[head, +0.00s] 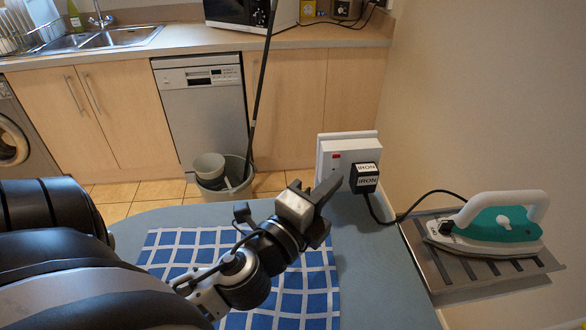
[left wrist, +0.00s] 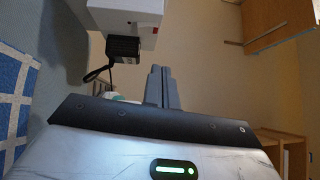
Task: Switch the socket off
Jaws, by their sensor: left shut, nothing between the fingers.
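The white socket box (head: 347,150) stands at the back edge of the blue-grey surface. A small red mark (head: 336,156) shows on its front, left of the black plug labelled IRON (head: 366,178). I cannot tell the switch's position. My left gripper (head: 328,187) is shut and empty, just in front of the socket and left of the plug. In the left wrist view the shut fingers (left wrist: 160,86) point up the picture, below and right of the socket (left wrist: 130,8) and the black plug (left wrist: 123,47). Contact with the socket is not clear. My right gripper is not in view.
A teal and white iron (head: 500,228) rests on a metal stand (head: 480,268) at the right, its black cord running to the plug. A blue checked cloth (head: 200,240) lies under my arm. A grey bin (head: 232,172) stands on the floor beyond.

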